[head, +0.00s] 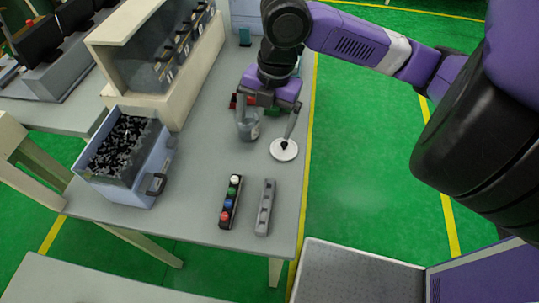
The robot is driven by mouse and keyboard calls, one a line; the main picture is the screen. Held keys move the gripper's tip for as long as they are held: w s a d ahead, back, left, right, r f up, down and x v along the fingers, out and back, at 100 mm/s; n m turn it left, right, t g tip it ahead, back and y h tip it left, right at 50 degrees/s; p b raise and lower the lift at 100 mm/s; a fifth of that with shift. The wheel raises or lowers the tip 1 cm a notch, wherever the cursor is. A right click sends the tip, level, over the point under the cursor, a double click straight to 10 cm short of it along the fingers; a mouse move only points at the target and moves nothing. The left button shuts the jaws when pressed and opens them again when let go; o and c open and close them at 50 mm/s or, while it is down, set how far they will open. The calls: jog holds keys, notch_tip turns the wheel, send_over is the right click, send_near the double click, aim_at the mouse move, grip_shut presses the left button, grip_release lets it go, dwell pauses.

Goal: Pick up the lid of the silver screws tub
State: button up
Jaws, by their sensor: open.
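A white round lid with a dark knob (284,153) lies on the grey workbench near its right edge. I cannot tell whether it rests flat on the bench or on something low. A small grey tub (251,130) with a pale label stands just left of the lid, partly hidden by my gripper. My gripper (266,134) points down over this spot with its fingers spread wide. I cannot tell whether that finger touches the knob. Nothing is seen held between the fingers.
A blue-grey crate of black clips (165,160) stands at the left. A dark strip with coloured knobs (231,202) and a grey slotted strip (265,207) lie in front. A beige rack (208,62) stands behind. Small red and green items lie partly hidden behind my gripper.

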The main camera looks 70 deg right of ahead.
aim_at(284, 143)
jog(key=shift+g, duration=0.8)
jog(key=s, duration=0.1)
jog(key=s+d, duration=0.1)
jog(key=s+f, duration=0.1)
jog(key=s, duration=0.1)
jog(key=shift+d+f, duration=0.1)
jog(key=shift+d, duration=0.15)
jog(key=f, duration=0.7)
jog(key=shift+s+a+f, duration=0.15)
jog(key=shift+s+a, duration=0.05)
jog(key=shift+s, duration=0.15)
jog(key=c, duration=1.4)
jog(key=shift+o, duration=0.2)
